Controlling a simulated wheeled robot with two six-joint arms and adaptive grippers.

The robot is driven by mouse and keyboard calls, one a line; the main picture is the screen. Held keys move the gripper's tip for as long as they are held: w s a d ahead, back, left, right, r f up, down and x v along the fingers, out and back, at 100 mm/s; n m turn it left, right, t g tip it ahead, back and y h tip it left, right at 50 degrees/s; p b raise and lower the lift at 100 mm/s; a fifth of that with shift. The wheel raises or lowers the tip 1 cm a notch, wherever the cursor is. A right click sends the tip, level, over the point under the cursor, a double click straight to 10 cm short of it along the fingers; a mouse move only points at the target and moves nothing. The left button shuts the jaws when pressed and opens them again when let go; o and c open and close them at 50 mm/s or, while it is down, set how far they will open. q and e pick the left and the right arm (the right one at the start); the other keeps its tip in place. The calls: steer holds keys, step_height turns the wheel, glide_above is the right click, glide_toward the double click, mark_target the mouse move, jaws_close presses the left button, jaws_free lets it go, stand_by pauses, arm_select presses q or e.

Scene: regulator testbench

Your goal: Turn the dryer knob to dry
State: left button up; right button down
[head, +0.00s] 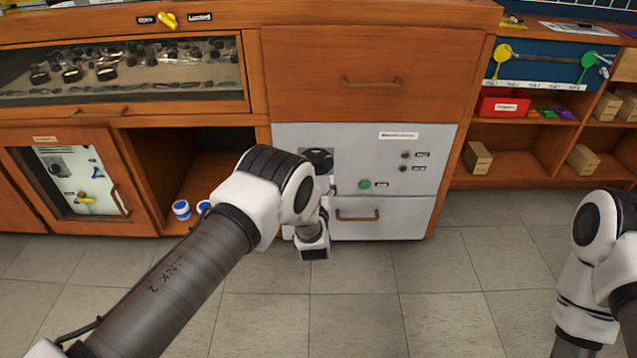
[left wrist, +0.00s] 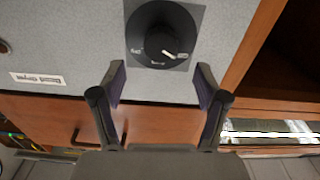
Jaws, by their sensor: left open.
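The dryer (head: 410,205) is a grey-fronted unit set in the wooden bench. Its round black knob (head: 319,158) sits on a dark square plate, partly hidden by my left arm. In the left wrist view the knob (left wrist: 164,42) is at the top centre, with a white pointer mark towards the lower right of that picture. Small labels around it are too blurred to read. My left gripper (left wrist: 160,88) is open and empty. Its fingers point towards the panel, apart from the knob, with the knob beyond the gap between them. In the head view my arm largely hides this gripper.
A green button (head: 364,184) and small indicators are right of the knob. A drawer handle (head: 358,216) is below. A glass-fronted cabinet (head: 120,75) is at left, shelves with boxes (head: 478,157) at right. The floor in front is clear. My right arm shows at the right edge.

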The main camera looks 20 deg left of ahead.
arm_select(q)
steer(key=b+x, duration=0.2)
steer(key=x, duration=0.4)
steer(key=shift+w+b, duration=0.15)
steer(key=shift+b, duration=0.15)
steer(key=shift+a+f, duration=0.1)
steer(key=c, duration=1.2)
steer(key=shift+o, duration=0.2)
